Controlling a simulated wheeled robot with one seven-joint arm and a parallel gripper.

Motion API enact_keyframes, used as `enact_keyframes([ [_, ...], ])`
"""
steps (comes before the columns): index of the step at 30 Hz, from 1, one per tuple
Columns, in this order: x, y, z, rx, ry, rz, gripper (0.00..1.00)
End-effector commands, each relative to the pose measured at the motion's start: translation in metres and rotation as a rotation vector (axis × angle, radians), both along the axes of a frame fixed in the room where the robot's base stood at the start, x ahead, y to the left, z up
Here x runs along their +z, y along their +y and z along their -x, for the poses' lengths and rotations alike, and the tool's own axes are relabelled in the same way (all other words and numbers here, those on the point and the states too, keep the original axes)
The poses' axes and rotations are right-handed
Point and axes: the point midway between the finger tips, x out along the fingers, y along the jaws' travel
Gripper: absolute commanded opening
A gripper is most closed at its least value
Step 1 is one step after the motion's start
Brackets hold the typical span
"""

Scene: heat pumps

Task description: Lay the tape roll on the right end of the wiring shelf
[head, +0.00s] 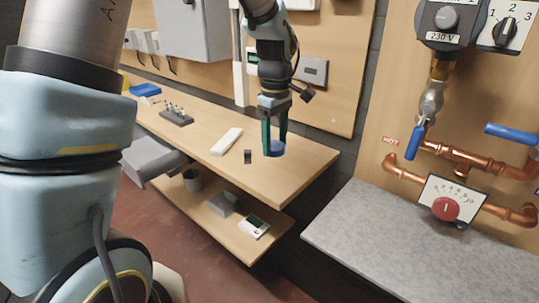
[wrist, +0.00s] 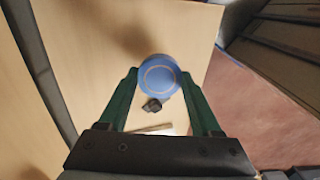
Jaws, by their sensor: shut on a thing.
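The blue tape roll (head: 277,149) is between the green fingers of my gripper (head: 275,146), which is shut on it. In the wrist view the round blue roll (wrist: 159,76) shows between the fingertips of my gripper (wrist: 160,80), its flat face toward the camera. The fingers point down over the right part of the wooden wiring shelf (head: 305,165). The roll is at or just above the wood; I cannot tell whether it touches. Bare shelf shows to the right of the roll.
A small dark block (head: 248,156) and a white strip (head: 226,141) lie left of the roll. A dark terminal piece (head: 177,117) and a blue tray (head: 145,90) are farther left. A lower shelf (head: 245,245) holds several items. A grey counter (head: 375,240) stands right, across a gap.

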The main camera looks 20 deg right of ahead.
Motion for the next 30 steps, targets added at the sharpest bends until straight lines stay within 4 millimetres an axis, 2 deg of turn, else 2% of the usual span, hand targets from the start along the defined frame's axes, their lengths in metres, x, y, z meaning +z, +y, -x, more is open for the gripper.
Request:
enact_keyframes([
  [3, -0.016, 0.001, 0.0, 0.0, 0.002, -0.002, 0.0],
  [14, -0.057, 0.001, 0.0, 0.001, 0.001, -0.002, 0.0],
  [26, -0.064, 0.0, 0.0, 0.0, -0.001, 0.0, 0.0],
  [27, -0.063, 0.0, 0.0, 0.0, -0.001, 0.0, 0.7],
  [30, -0.063, 0.001, 0.0, 0.0, -0.001, 0.0, 0.81],
])
